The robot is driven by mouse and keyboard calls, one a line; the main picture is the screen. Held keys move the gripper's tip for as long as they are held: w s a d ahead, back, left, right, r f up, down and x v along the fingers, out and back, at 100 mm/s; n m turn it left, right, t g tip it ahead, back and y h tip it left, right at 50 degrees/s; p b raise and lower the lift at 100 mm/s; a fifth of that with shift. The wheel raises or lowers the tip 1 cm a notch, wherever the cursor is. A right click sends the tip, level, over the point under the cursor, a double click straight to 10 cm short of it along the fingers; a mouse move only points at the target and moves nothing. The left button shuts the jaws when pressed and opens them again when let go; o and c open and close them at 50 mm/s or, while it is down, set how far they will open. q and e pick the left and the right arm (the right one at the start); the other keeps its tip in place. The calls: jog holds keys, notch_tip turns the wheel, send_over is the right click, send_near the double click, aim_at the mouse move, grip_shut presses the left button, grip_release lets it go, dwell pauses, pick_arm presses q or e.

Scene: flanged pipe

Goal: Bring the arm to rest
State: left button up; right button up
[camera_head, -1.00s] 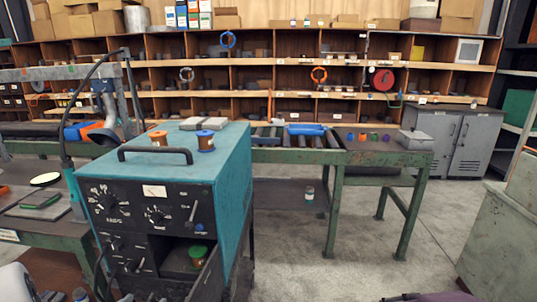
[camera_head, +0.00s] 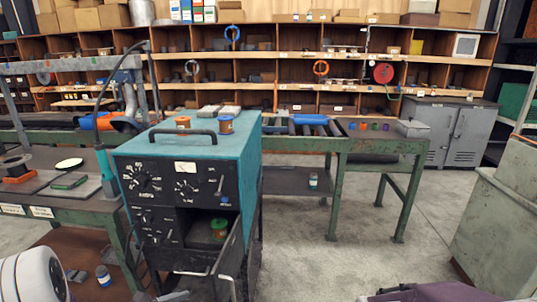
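A white rounded part (camera_head: 35,275) at the bottom left looks like a link of my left arm. No gripper fingers show clearly, and my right gripper is out of view. The teal welder-like machine (camera_head: 245,160) stands in front of me with a black dial panel. Its lower compartment is open, and a green spool (camera_head: 219,228) sits inside.
A workbench (camera_head: 60,205) with flat plates stands at the left. A green roller table (camera_head: 338,165) is behind the machine. Wooden shelves (camera_head: 290,73) line the back wall. A grey cabinet (camera_head: 455,132) and a pale green bin (camera_head: 500,225) are at the right. The floor between is clear.

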pick_arm(q)
jog(key=s+d+f+m+g+h, duration=0.1)
jog(key=s+d+m+g, duration=0.3)
jog(key=s+d+m, duration=0.2)
jog(key=s+a+f+m+g+y, duration=0.1)
jog(key=s+f+m+g+y, duration=0.2)
jog(key=s+m+g+y, duration=0.85)
jog(key=w+a+r+m+t+h+p, duration=0.1)
jog(key=w+r+m+t+p, duration=0.1)
jog(key=r+p, duration=0.5)
jog(key=w+a+r+m+t+h+p, duration=0.1)
jog(key=w+r+m+t+h+p, duration=0.1)
jog(key=r+m+t+p, duration=0.3)
notch_tip(320, 180, up, 3)
jog(key=shift+w+a+f+m+p, duration=0.15)
jog(key=shift+w+a+m+p, duration=0.15)
jog(key=shift+w+m+p, duration=0.7)
jog(key=shift+s+h, duration=0.1)
jog(key=shift+h, duration=0.15)
